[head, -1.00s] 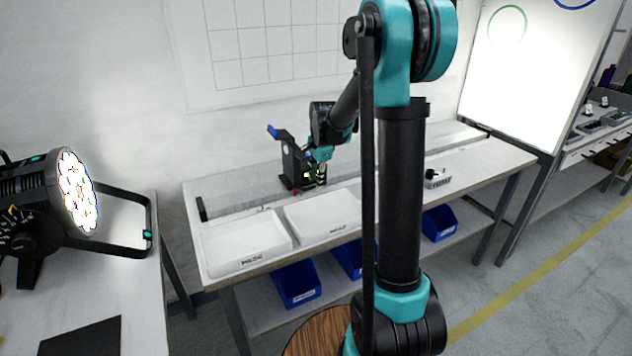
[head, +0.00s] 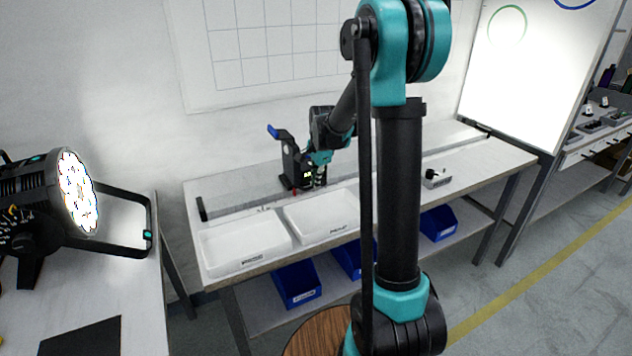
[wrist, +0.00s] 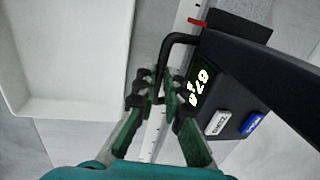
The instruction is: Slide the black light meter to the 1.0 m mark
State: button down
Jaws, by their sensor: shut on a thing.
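The black light meter (head: 289,163) stands upright on a long pale rail (head: 230,205) along the bench, left of its middle. In the wrist view the meter (wrist: 262,82) shows a lit display, a white button, a blue button and a red pointer (wrist: 197,22) over the rail's scale. A black bent handle (wrist: 166,55) sticks out from its side. My gripper (wrist: 158,88) is shut on this handle, with a green finger on each side. In the head view my gripper (head: 319,180) is beside the meter. The 1.0 m mark cannot be made out.
Two white trays (head: 240,262) (head: 318,222) stand in front of the rail, close to my gripper. A small grey box with a black knob (head: 436,180) stands further right. A dark stop (head: 202,208) marks the rail's left end. The lit lamp (head: 78,190) is at the left.

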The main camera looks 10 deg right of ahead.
jog(key=w+d, duration=0.4)
jog(key=d, duration=0.8)
jog(key=w+d, duration=0.3)
jog(key=d, duration=0.9)
jog(key=w+d, duration=0.4)
jog(key=d, duration=0.8)
jog(key=shift+w+d, duration=0.15)
jog(key=shift+w, duration=0.2)
jog(key=c, duration=1.6)
grip_release()
jog(key=shift+r, duration=0.1)
notch_tip(320, 180, up, 12)
jog(key=s, duration=0.2)
jog(key=shift+d+f, duration=0.2)
jog(key=shift+d, duration=0.1)
